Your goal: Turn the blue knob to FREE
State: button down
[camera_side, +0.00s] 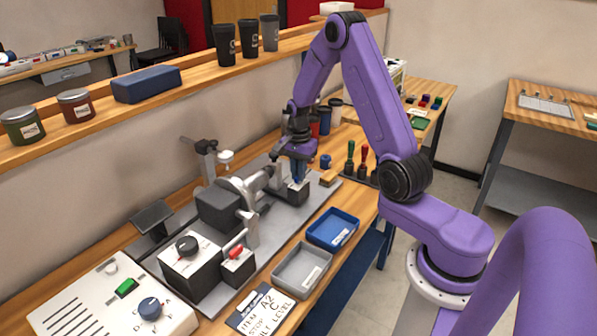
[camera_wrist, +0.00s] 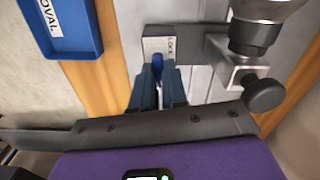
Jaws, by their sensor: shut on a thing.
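My gripper (camera_side: 297,177) points down over the grey block (camera_side: 293,193) at the far end of the laser marker. In the wrist view my gripper (camera_wrist: 158,88) is shut on the blue knob (camera_wrist: 158,63), whose rounded tip shows between the two fingers. A FREE marking is not visible. In the side view the fingers hide the knob.
A blue tray (camera_side: 332,229) and a grey tray (camera_side: 302,270) stand in front of the machine. A metal cylinder (camera_wrist: 262,22) and black thumbscrew (camera_wrist: 264,95) are close to the right in the wrist view. Green and red-handled tools (camera_side: 357,158) stand to the right.

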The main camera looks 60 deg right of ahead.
jog(key=shift+m, duration=0.9)
jog(key=c, duration=1.2)
grip_release()
jog(key=shift+o, duration=0.2)
notch_tip(320, 180, up, 18)
jog(key=shift+f, duration=0.25)
jog(key=shift+r, duration=0.15)
notch_tip(320, 180, up, 7)
